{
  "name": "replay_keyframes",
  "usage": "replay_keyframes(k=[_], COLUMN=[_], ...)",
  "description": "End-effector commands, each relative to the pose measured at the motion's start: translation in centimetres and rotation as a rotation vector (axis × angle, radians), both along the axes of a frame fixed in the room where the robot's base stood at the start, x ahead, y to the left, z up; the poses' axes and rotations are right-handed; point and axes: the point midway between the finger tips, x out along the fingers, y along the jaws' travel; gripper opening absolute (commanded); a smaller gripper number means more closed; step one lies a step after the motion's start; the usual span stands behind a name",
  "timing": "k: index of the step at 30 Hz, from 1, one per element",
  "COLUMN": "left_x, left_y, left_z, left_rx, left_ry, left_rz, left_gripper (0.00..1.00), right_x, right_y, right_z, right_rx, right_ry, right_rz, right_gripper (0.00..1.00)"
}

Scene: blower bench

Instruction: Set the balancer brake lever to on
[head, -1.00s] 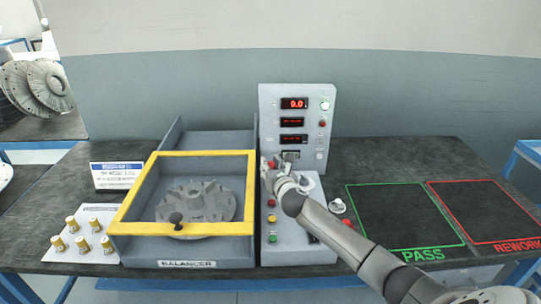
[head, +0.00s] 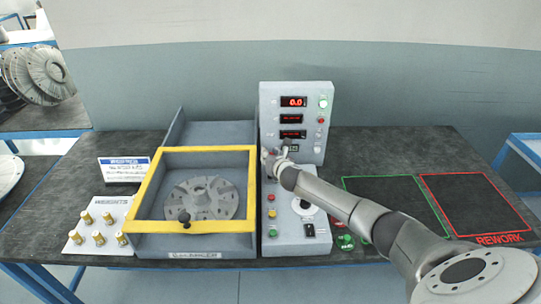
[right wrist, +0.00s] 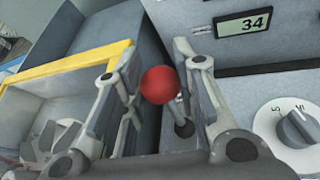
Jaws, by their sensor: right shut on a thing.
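The brake lever's red ball knob (right wrist: 158,85) sits between the fingers of my right gripper (right wrist: 153,92) in the right wrist view. The gripper is shut on it. Its dark stem (right wrist: 182,122) runs down to the grey control box. In the head view my right gripper (head: 272,162) is at the left edge of the control box (head: 290,232), beside the yellow-framed balancer, and it hides most of the lever. I cannot read an on or off mark. My left gripper is not in view.
The balancer's yellow-framed cover (head: 140,190) lies left of the gripper, over a finned rotor (head: 202,198). A display panel (head: 270,105) stands behind. A dial (right wrist: 297,128) is close at right. Weights stand on a white plate (head: 95,240). PASS and REWORK (head: 470,200) areas are empty.

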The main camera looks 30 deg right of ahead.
Motion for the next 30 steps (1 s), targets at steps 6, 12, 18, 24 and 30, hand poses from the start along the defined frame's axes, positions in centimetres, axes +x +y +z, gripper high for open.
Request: replay_keyframes(k=[6, 12, 18, 24, 30], left_x=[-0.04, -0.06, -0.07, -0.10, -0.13], left_y=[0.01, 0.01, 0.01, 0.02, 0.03], left_z=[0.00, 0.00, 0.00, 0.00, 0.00], left_rx=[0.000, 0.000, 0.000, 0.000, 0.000], left_ry=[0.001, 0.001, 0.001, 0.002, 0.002], left_rz=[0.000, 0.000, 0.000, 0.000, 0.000], left_gripper=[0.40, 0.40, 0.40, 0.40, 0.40], right_x=[0.57, 0.71, 0.74, 0.73, 0.71], right_y=[-0.62, -0.72, -0.76, -0.78, -0.78], right_z=[0.00, -0.17, -0.21, -0.22, -0.23], right_rx=[-0.006, -0.005, -0.005, -0.005, -0.005], right_ry=[-0.003, -0.003, -0.003, -0.003, -0.001], right_rz=[-0.004, -0.004, -0.005, -0.005, -0.004], right_gripper=[0.00, 0.00, 0.00, 0.00, 0.32])
